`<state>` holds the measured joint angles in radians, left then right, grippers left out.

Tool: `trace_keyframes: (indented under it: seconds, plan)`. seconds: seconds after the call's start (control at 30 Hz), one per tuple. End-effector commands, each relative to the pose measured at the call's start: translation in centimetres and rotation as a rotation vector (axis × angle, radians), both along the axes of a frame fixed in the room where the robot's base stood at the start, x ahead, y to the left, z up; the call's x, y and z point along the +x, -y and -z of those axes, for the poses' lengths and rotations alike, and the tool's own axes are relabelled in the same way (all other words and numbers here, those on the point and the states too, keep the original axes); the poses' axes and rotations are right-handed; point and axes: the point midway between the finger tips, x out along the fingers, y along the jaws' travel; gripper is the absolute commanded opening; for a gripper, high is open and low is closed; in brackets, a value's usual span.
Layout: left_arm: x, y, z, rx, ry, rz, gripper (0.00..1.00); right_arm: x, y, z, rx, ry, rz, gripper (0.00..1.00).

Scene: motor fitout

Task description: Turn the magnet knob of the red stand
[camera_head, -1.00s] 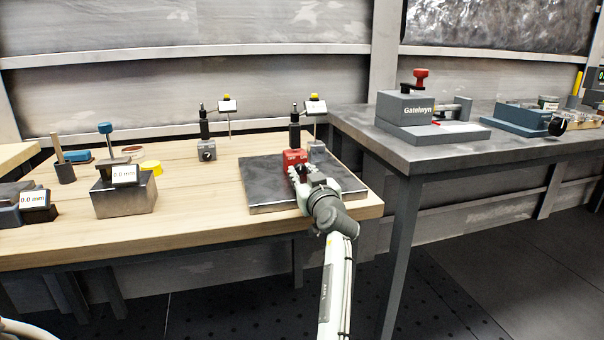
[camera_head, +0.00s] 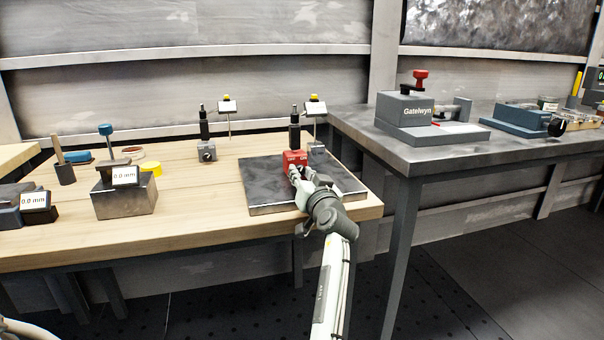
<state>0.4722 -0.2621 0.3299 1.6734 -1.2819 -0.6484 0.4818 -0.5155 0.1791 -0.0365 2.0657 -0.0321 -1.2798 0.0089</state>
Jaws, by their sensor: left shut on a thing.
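The red stand (camera_head: 294,156) is a small red block with a dark upright post, near the back of the dark plate (camera_head: 262,184) on the wooden table. A small display with a yellow top (camera_head: 315,106) shows beside its post. My left gripper (camera_head: 296,172) is at the front face of the red block, its fingers pointing away from me. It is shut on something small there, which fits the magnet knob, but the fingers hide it. How far the knob is turned cannot be seen. My right gripper is not in view.
A grey stand (camera_head: 207,152) with its own display stands to the left. Further left are a steel block (camera_head: 126,200), a yellow disc (camera_head: 151,168) and a dark cup (camera_head: 65,174). A grey table at right carries a Gatelwyn vise (camera_head: 405,110). The plate's left part is bare.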

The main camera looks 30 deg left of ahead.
Motion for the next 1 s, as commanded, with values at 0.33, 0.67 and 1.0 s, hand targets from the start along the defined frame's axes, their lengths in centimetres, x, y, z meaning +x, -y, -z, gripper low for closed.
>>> trace_keyframes:
  seconds: [0.33, 0.67, 1.0]
  plan:
    - [0.0, 0.0, -0.1, 0.101, -0.114, 0.0, 0.0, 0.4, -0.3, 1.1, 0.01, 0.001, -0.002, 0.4]
    - [0.0, 0.0, -0.1, 0.119, -0.134, 0.0, 0.0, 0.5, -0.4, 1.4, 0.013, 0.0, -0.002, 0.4]
    - [0.0, 0.0, -0.1, 0.117, -0.133, 0.0, 0.42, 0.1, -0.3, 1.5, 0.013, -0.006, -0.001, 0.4]
